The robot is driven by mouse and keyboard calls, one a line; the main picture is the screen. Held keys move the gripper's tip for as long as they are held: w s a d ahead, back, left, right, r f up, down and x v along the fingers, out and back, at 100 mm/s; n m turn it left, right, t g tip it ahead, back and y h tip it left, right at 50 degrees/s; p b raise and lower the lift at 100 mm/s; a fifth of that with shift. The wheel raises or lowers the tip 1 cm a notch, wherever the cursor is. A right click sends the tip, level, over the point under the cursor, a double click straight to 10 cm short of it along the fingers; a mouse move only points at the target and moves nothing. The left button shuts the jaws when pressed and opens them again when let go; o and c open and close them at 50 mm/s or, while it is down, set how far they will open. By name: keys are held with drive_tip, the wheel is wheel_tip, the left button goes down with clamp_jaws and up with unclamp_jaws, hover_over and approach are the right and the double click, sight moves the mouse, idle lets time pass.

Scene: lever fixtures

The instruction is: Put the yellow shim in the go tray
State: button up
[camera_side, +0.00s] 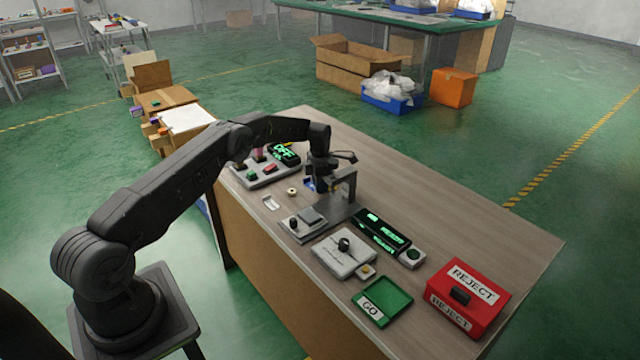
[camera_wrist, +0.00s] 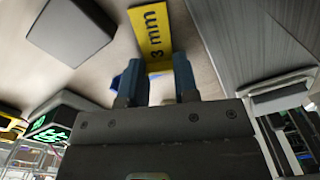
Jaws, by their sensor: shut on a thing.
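The yellow shim (camera_wrist: 152,32), marked "3 mm", lies between the two fingers of my gripper (camera_wrist: 160,72) in the wrist view. My gripper is shut on its near end, and the rest sticks out past the fingertips. In the side view my gripper (camera_side: 322,186) is low over the bench, beside the grey metal fixture (camera_side: 347,188); the shim is mostly hidden there. The go tray (camera_side: 388,297) is a shallow green tray with a white GO label, at the bench's near edge. It looks empty and is well apart from my gripper.
A red REJECT box (camera_side: 470,297) stands right of the go tray. Between my gripper and the tray are a grey block fixture (camera_side: 305,222), a black lit display (camera_side: 382,234) and a pale box with a black knob (camera_side: 343,254). The bench's far right is bare.

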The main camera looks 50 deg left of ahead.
drive_tip(key=shift+f, duration=0.1)
drive_tip(key=o, duration=0.9)
